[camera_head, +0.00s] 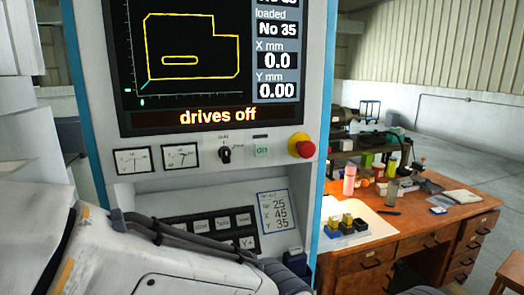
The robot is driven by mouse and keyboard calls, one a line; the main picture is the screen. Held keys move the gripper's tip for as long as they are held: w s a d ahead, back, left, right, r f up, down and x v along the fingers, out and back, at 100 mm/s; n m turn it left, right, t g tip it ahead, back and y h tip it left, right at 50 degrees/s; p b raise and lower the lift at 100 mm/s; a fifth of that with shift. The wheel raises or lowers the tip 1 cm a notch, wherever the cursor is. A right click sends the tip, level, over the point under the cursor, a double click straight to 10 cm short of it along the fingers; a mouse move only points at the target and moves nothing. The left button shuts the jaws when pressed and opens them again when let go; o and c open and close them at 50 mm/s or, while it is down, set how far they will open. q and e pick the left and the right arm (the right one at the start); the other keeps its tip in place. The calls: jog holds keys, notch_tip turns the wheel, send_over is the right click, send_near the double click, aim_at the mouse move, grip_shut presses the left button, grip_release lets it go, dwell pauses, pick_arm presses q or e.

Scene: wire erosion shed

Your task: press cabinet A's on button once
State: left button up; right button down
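A pale grey control cabinet (150,190) with blue edges stands close in front of me. No letter naming it shows. Its dark screen (190,60) reads "drives off" in orange. On the panel below is a small pale button marked "ON" in green (261,150). It sits between a black rotary knob (225,154) and a red mushroom button (301,146) on a yellow base. Nothing covers the ON button. My white left arm crosses the lower left in front of the cabinet, below the button. Neither gripper's fingers can be made out.
Two dial gauges (181,156) sit left of the knob. A black key block (212,228) and a number card (275,211) are lower, partly above my arm. A wooden desk (400,240) with bottles, small blocks and tools stands at right. Open floor lies beyond.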

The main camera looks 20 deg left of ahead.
pick_arm(q)
grip_shut()
dwell(1.4)
